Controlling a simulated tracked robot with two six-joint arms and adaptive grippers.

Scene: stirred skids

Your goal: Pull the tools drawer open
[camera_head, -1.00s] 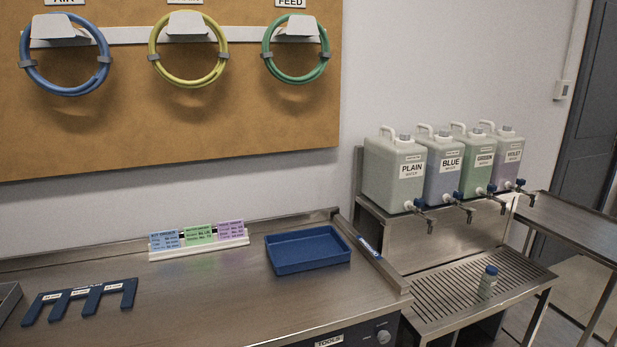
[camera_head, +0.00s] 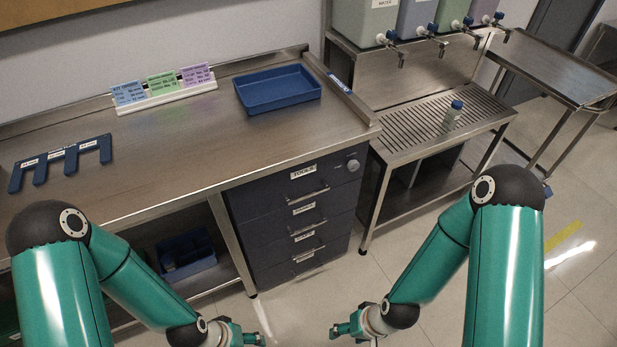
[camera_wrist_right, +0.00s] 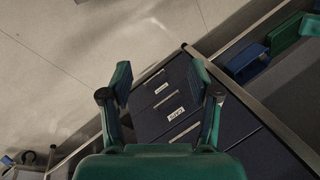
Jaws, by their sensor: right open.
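The tools drawer (camera_head: 272,191) is the top one in a dark blue drawer stack under the right end of the steel bench.
More shut drawers (camera_head: 304,239) with bar handles lie below. A blue bin (camera_head: 187,268) sits on the low shelf left of the stack. On the bench are a blue tray (camera_head: 278,101), a card stand (camera_head: 166,101) and a slotted blue rack (camera_head: 62,155). Floor in front is clear.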

